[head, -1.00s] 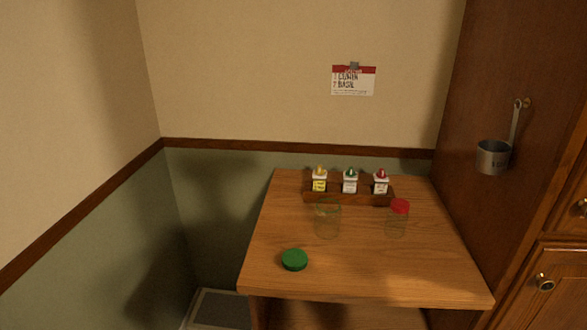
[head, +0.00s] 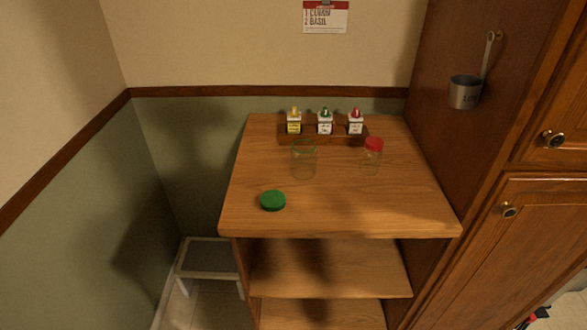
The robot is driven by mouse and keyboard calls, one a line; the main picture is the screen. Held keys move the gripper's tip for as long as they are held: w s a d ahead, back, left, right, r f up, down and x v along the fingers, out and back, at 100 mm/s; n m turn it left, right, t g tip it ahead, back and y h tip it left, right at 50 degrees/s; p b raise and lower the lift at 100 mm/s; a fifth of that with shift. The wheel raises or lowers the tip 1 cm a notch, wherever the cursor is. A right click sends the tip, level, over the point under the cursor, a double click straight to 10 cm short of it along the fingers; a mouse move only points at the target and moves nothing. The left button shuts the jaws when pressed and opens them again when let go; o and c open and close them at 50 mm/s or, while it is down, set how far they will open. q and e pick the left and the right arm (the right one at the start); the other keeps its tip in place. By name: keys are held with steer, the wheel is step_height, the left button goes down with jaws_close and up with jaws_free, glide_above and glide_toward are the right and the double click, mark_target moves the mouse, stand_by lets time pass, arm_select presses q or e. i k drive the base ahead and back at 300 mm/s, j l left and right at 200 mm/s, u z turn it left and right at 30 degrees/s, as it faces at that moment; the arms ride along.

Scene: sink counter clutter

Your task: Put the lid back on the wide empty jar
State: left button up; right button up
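A wide, clear, empty jar (head: 303,160) stands open and upright on the wooden counter (head: 340,208), left of its middle. A green lid (head: 272,201) lies flat on the counter in front of the jar and a little to its left, apart from it. A narrower clear jar (head: 371,163) with a red lid (head: 374,144) on it stands to the right. Neither of my grippers shows in the head view.
A wooden rack (head: 350,137) with several small bottles stands behind the jars. A tall wooden cabinet (head: 440,150) bounds the counter's right side, with a metal cup (head: 464,93) hanging on it. A low stool (head: 208,256) stands at lower left. The counter's front is clear.

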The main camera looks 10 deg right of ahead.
mark_target(303, 152)
steer(key=u, duration=1.7)
steer(key=k+l+u, duration=0.1)
steer(key=k+l, duration=0.85)
steer(key=l, duration=0.1)
